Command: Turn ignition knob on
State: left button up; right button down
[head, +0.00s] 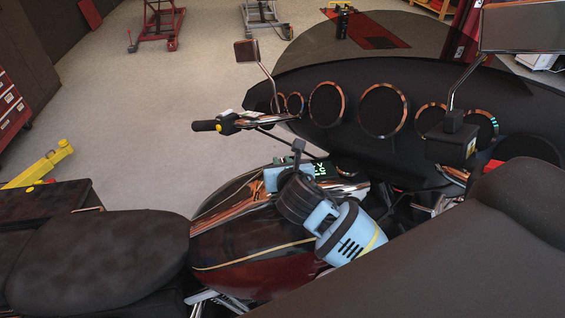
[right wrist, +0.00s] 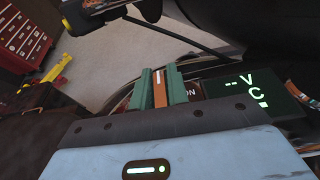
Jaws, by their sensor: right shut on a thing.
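The ignition knob (right wrist: 160,92), a narrow orange-brown piece with a pale line, shows in the right wrist view between the green fingers of my right gripper (right wrist: 161,86). The fingers are shut on it from both sides. A label reading "ON" (right wrist: 188,93) is just right of the fingers, partly covered. My left gripper is not in view.
The motorcycle's tank (head: 245,250), seat (head: 100,250), handlebar grip (head: 207,126) and mirror (head: 246,51) surround the arm. The fairing with round gauges (head: 383,110) is behind the console. Red lift (head: 160,25) and yellow-legged stand (head: 40,165) are on the floor; open floor is at left.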

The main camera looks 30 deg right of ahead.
jog(key=m+g+h, duration=0.1)
jog(key=m+h, duration=0.1)
jog(key=m+g+h, duration=0.1)
jog(key=m+h, duration=0.1)
jog(key=m+g+h, duration=0.2)
jog(key=shift+s+d+h, duration=0.2)
jog(key=shift+d+h, duration=0.1)
jog(key=m+g+h, duration=0.1)
jog(key=g, duration=0.1)
jog(key=m+g+h, duration=0.1)
jog(key=m+g, duration=0.1)
jog(key=m+g+h, duration=0.1)
jog(key=m, duration=0.1)
jog(key=shift+s+d+g+h, duration=0.25)
jog(key=shift+s+g+h, duration=0.05)
jog(key=shift+s+g, duration=0.1)
jog(key=c, duration=1.4)
grip_release()
jog(key=shift+o, duration=0.2)
jog(key=v, duration=0.7)
jog(key=shift+a+r, duration=0.15)
jog(key=shift+a, duration=0.2)
jog(key=shift+a, duration=0.15)
